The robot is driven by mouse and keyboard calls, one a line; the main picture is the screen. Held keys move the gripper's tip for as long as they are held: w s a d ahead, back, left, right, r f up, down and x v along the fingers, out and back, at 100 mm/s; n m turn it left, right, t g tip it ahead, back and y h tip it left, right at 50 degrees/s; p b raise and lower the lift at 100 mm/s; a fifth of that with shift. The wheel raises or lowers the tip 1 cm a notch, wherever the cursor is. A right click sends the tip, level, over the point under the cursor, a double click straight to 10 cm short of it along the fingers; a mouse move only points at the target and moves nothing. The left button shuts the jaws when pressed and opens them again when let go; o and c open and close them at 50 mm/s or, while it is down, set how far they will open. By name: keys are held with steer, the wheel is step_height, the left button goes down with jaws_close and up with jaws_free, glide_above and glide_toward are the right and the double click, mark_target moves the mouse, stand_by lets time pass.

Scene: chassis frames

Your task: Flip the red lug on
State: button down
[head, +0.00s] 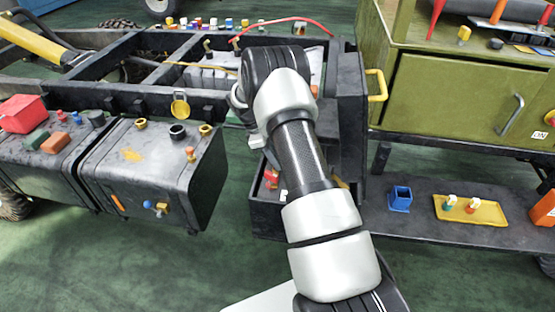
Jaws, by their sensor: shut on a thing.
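A red cable (285,21) arches over the chassis behind my arm. Its left end has a small red piece (235,41), which may be the red lug; it is too small to tell its pose. The cable's right end drops behind the grey block. That pale grey block (210,76), perhaps the battery, sits in the black frame and is partly covered by my arm. My arm reaches up the middle of the view and bends over near the block. My wrist hides my gripper's fingers and whatever is between them.
A black tank (155,178) with coloured caps is at left. A yellow round lid (180,105) stands at the frame rail. A yellow handle (377,85) sticks out right of my arm. A green cabinet (450,95) and a low shelf (450,228) with a yellow tray (485,214) stand at right.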

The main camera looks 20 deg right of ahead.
steer(key=shift+a+m, duration=0.15)
steer(key=shift+m, duration=0.35)
steer(key=shift+w, duration=0.1)
steer(key=c, duration=1.7)
jaws_free()
steer(key=p+v, duration=0.1)
steer(key=v, duration=0.4)
steer(key=p+v, duration=0.1)
steer(key=v, duration=0.5)
steer(key=p+v, duration=0.1)
steer(key=v, duration=0.5)
steer(key=shift+w+r+p, duration=0.2)
steer(key=shift+w+p, duration=0.1)
